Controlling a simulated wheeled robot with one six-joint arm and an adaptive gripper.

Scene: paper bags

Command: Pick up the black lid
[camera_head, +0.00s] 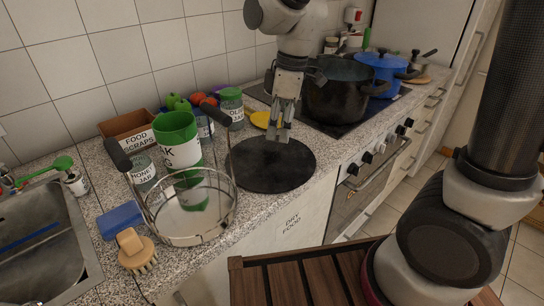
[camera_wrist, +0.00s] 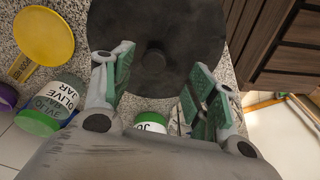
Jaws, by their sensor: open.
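The black lid (camera_head: 262,172) is a flat, dark disc lying on the granite counter, right of the wire basket. In the wrist view the lid (camera_wrist: 155,25) fills the top middle, and its round knob (camera_wrist: 154,60) shows between the finger lines. My gripper (camera_head: 279,134) points down over the back part of the lid. In the wrist view my gripper (camera_wrist: 160,78) has its green-padded fingers spread, with nothing between them. I cannot tell how far the fingertips are above the lid.
A wire basket (camera_head: 190,240) with dark handles stands left of the lid, by a green-and-white container (camera_head: 178,150). Jars, including an olive jar (camera_wrist: 66,98), and a yellow utensil (camera_wrist: 43,42) lie behind. A black pot (camera_head: 338,98) stands on the hob to the right.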

